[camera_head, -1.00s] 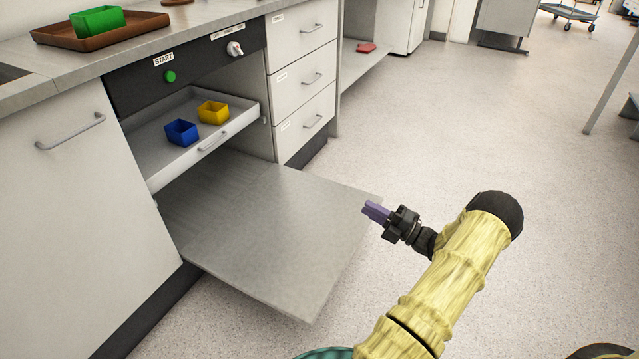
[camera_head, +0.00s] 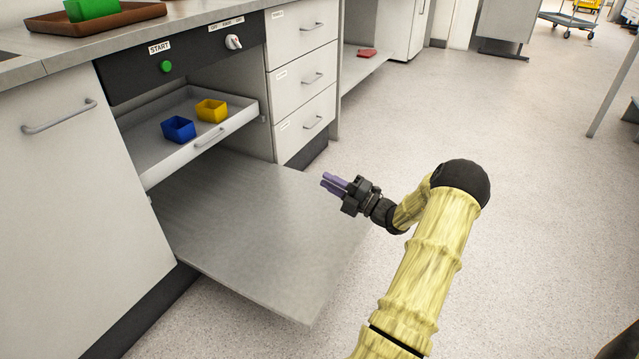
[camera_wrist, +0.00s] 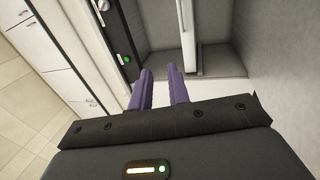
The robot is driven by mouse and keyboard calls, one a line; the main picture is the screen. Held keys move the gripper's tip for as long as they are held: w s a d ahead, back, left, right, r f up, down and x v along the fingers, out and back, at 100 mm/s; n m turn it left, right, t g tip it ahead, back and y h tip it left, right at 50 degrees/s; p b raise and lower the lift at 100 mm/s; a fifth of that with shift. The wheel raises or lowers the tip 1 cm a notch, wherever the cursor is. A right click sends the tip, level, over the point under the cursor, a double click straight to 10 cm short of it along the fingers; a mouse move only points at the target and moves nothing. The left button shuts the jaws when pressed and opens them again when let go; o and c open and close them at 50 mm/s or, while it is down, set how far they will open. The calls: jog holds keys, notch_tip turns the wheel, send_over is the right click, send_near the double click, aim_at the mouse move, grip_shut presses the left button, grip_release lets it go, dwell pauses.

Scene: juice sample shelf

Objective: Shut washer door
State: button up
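The washer door (camera_head: 255,235) is folded down, a flat grey panel reaching out from the bottom of the washer opening. Above it, the washer rack (camera_head: 150,170) is slid out and holds a blue box (camera_head: 178,129) and a yellow box (camera_head: 211,110). My gripper (camera_head: 327,181) is over the door's right part in the head view, its purple fingers pointing toward the washer. I cannot tell its exact height above the door. In the wrist view, the fingers (camera_wrist: 161,70) are apart with nothing between them.
The black washer panel (camera_head: 195,55) has a green start button (camera_head: 166,67) and a white knob (camera_head: 233,42). A green box (camera_head: 92,9) sits in a brown tray (camera_head: 50,24) on the counter. White drawers (camera_head: 303,80) stand right of the washer.

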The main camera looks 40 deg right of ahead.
jog(key=b+x, duration=0.1)
jog(key=x, duration=0.2)
jog(key=shift+w+a+r, duration=0.15)
jog(key=shift+w, duration=0.2)
grip_shut()
dwell(1.1)
grip_release()
